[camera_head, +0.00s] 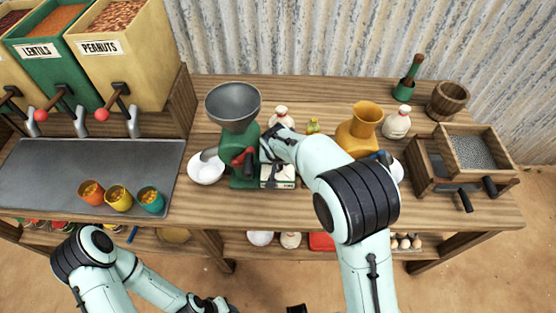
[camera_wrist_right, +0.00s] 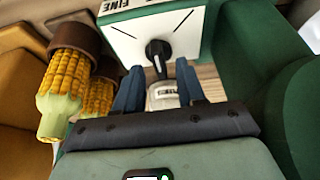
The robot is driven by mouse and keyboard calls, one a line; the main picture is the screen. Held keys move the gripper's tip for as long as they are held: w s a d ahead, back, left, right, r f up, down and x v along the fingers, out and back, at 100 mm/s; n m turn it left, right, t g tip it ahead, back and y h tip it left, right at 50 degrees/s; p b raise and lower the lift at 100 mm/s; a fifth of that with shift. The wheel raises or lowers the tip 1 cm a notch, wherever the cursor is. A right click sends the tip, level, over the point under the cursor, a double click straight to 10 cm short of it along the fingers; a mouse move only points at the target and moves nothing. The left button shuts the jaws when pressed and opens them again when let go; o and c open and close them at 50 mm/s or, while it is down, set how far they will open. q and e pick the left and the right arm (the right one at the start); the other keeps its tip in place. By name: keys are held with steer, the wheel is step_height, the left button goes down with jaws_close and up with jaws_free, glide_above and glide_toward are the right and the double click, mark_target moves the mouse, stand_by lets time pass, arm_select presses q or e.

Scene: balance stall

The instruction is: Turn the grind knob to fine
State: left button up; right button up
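The green grinder (camera_head: 240,145) with a grey hopper (camera_head: 232,104) stands on the wooden counter. Its white dial panel (camera_head: 278,176) sits low on its right side, partly hidden by my right gripper (camera_head: 270,150). In the right wrist view the panel (camera_wrist_right: 188,38) carries the word FINE and black tick lines, and the black grind knob (camera_wrist_right: 157,52) projects from it. My right gripper's blue fingers (camera_wrist_right: 158,88) are apart, with the knob just beyond and between their tips; contact cannot be told. My left gripper (camera_head: 208,303) is low at the bottom edge, away from the counter; its fingers are unclear.
A white bowl (camera_head: 206,168) stands left of the grinder, and an ochre mill (camera_head: 360,130) to its right. Three cups (camera_head: 120,197) stand on the grey tray (camera_head: 60,165).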

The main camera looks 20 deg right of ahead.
steer(key=shift+w+f, duration=0.2)
steer(key=shift+f, duration=0.3)
jaws_close()
steer(key=shift+d+n, duration=0.1)
steer(key=shift+n, duration=0.3)
steer(key=n, duration=0.1)
steer(key=n+y, duration=0.1)
steer(key=n, duration=0.1)
steer(key=shift+d+y+b, duration=0.2)
steer(key=shift+y+b, duration=0.1)
steer(key=shift+b, duration=0.1)
steer(key=shift+n+g+y, duration=0.3)
steer(key=shift+n+y, duration=0.5)
steer(key=shift+n, duration=1.7)
